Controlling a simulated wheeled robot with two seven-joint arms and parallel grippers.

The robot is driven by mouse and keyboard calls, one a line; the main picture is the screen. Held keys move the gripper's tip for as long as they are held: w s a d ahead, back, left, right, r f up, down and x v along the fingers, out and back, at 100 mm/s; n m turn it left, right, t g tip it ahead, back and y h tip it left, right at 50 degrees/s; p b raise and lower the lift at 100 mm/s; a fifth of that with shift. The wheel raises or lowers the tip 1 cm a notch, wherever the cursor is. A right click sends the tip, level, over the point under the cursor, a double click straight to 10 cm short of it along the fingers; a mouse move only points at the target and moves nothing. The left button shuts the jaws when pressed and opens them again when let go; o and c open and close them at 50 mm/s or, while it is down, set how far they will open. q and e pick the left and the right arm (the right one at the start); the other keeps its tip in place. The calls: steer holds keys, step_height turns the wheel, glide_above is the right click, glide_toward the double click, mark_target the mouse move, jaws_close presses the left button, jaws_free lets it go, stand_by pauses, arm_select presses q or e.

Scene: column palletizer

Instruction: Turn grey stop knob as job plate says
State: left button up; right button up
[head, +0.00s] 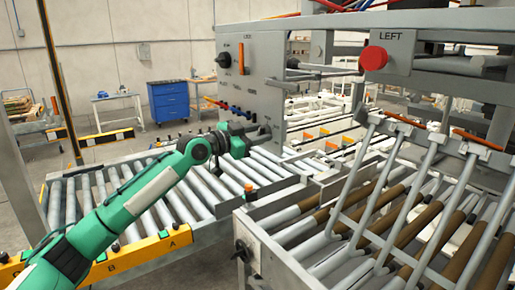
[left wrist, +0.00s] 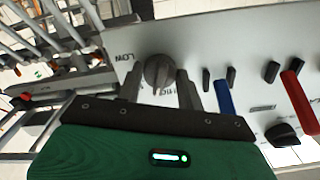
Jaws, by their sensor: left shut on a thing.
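The grey stop knob (left wrist: 158,72) is on a light grey panel (left wrist: 225,45) in the left wrist view. The word "LOW" is printed beside it, and more lettering below it is partly covered. My left gripper (left wrist: 160,85) has one finger on each side of the knob and is shut on it. In the head view my left gripper (head: 258,134) is at the lower part of the tall grey panel (head: 265,85), and the knob is hidden there. I cannot make out a job plate. My right gripper is not in view.
Beside the knob are a blue lever (left wrist: 223,97), a red lever (left wrist: 300,100) and a black knob (left wrist: 282,134). The left roller conveyor (head: 170,200) lies under my arm. A "LEFT" sign (head: 390,37) and red button (head: 373,58) are at upper right.

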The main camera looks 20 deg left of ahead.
arm_select(q)
steer(key=m+b, duration=0.3)
steer(key=shift+f, duration=0.2)
steer(key=shift+m+b, duration=0.55)
steer(key=shift+m, duration=0.25)
steer(key=shift+r+m+b, duration=0.15)
steer(key=shift+m+b, duration=0.65)
steer(key=shift+m, duration=0.8)
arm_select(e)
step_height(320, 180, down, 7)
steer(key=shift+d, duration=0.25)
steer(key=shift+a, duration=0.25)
arm_select(q)
steer(key=o, duration=1)
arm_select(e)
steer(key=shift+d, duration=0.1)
